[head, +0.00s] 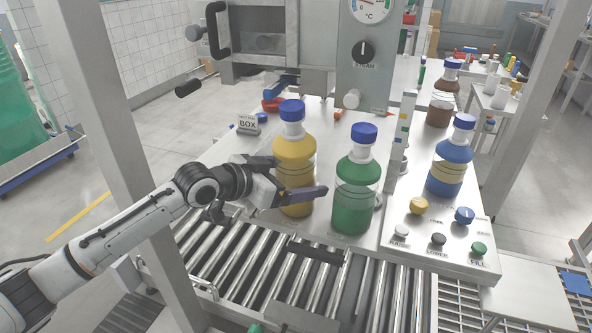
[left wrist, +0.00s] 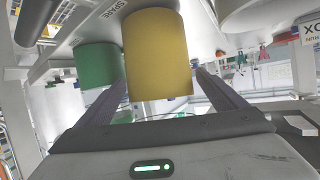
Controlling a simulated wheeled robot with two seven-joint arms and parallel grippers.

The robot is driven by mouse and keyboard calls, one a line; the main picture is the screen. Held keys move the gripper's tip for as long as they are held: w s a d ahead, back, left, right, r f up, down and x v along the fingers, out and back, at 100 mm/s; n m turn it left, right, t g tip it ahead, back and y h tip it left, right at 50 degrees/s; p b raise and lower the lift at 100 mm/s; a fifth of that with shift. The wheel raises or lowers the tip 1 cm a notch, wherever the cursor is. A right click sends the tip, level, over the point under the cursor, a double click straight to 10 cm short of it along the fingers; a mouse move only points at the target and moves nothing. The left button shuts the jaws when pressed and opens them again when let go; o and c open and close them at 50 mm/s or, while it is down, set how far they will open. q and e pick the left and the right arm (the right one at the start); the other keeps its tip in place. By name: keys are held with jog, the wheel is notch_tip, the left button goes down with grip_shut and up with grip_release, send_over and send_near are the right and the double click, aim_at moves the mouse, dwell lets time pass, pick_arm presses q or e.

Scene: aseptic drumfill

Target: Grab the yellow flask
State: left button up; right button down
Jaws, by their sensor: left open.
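The yellow flask (head: 294,160) with a blue cap stands upright on the white work surface. My left gripper (head: 292,178) comes in from the left with its jaws open at the flask's body; one finger passes in front of it. In the left wrist view, the yellow flask (left wrist: 158,55) fills the space between the two spread dark fingers (left wrist: 160,92). I cannot tell whether either finger touches it. My right gripper is not in view.
A green flask (head: 356,185) stands close to the right of the yellow one, near the front fingertip. A blue flask (head: 450,165) and a brown bottle (head: 441,100) stand farther right. A roller conveyor (head: 240,265) runs in front.

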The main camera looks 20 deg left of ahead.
pick_arm(q)
jog(key=shift+w, duration=0.1)
jog(key=shift+c, duration=0.2)
jog(key=c, duration=1.2)
